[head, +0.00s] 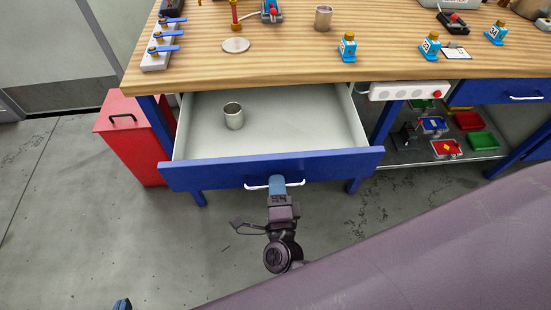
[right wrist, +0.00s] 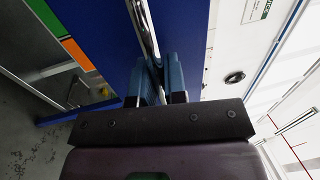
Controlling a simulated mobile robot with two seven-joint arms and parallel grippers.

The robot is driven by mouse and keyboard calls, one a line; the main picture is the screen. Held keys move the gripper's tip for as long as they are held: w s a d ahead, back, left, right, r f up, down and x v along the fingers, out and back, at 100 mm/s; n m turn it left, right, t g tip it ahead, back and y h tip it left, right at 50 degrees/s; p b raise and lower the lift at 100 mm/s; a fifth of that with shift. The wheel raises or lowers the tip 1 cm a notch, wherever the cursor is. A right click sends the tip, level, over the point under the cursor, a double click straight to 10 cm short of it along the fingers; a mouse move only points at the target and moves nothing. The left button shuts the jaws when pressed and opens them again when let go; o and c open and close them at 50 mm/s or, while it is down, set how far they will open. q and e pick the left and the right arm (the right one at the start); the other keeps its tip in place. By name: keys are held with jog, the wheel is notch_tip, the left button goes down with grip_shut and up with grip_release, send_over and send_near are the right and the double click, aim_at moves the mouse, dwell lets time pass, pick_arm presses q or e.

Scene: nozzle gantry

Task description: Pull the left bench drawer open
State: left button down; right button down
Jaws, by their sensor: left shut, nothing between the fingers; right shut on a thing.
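The left bench drawer (head: 345,168) has a blue front and pale inside. It stands pulled well out from under the wooden bench. A metal cup (head: 233,117) stands upright inside it. My right gripper (head: 277,182) is shut on the silver bar handle (head: 256,186) at the middle of the drawer front. The right wrist view shows the handle (right wrist: 146,35) running between the blue fingers (right wrist: 160,82). My left gripper (head: 122,304) shows only as a blue tip at the bottom edge, shut and away from the drawer.
A red cabinet (head: 130,150) stands just left of the drawer. The bench top (head: 200,60) carries several blue bottles and fittings. A lower shelf (head: 470,155) with coloured trays and a second closed drawer (head: 490,93) are at right. The floor (head: 80,220) at front left is clear.

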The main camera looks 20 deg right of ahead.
pick_arm(q)
jog(key=shift+a+r, duration=0.1)
jog(key=shift+a, duration=0.1)
pick_arm(e)
jog(key=shift+r+v, duration=0.2)
jog(key=shift+v, duration=0.75)
jog(key=shift+r+v, duration=0.15)
jog(key=shift+v, duration=0.85)
jog(key=shift+r+v, duration=0.2)
jog(key=shift+v, duration=0.75)
jog(key=c, duration=1.3)
grip_release()
pick_arm(q)
jog(key=shift+w+d+r, duration=0.1)
jog(key=shift+d+r, duration=0.05)
jog(key=shift+r, duration=0.05)
pick_arm(e)
jog(key=shift+o, duration=0.6)
jog(key=shift+s+a, duration=0.1)
jog(key=shift+s, duration=0.05)
